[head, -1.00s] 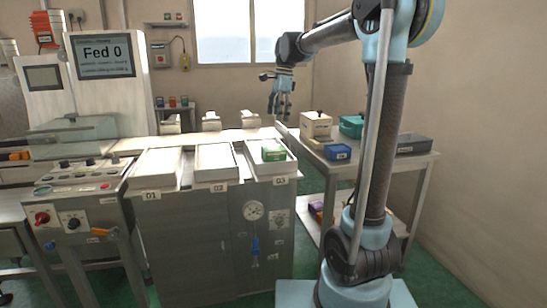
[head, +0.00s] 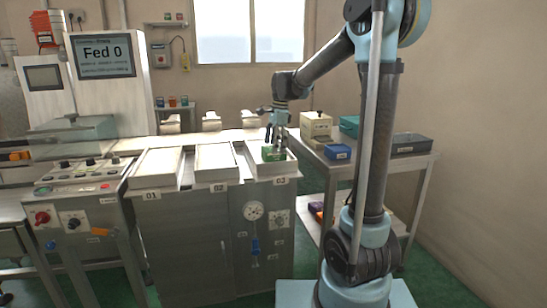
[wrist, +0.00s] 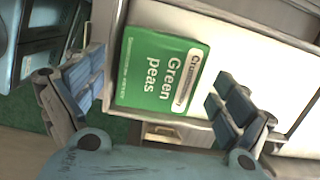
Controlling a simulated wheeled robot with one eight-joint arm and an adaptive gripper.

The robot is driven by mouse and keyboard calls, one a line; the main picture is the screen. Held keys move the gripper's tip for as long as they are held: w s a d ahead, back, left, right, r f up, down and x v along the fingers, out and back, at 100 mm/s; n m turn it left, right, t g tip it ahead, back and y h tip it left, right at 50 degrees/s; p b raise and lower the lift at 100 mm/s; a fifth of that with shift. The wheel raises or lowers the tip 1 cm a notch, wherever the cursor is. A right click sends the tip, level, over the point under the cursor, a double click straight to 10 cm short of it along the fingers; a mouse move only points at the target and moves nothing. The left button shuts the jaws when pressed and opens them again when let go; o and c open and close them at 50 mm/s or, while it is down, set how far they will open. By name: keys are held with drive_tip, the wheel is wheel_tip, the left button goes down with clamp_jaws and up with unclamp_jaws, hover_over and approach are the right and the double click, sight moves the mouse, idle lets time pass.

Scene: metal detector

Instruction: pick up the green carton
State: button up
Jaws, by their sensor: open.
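The green carton (head: 274,154) lies in the tray marked 03 (head: 281,168), the rightmost of three pale trays. In the wrist view the carton (wrist: 160,72) shows a "Green peas" label facing up at my camera. My gripper (head: 277,146) points down just above the carton. In the wrist view its blue-padded fingers (wrist: 157,98) are spread, one to the left and one to the right of the carton in the picture. The carton does not appear held. Whether a finger touches it cannot be told.
Trays 01 (head: 158,166) and 02 (head: 216,163) look empty. A side table at the right holds a blue box (head: 337,151), a beige box (head: 316,124) and a dark grey case (head: 411,144). A screen (head: 103,56) at left reads "Fed 0".

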drive_tip(key=shift+a+f, duration=0.1)
drive_tip(key=shift+f, duration=0.65)
drive_tip(key=shift+f, duration=0.25)
drive_tip(key=c, duration=1.3)
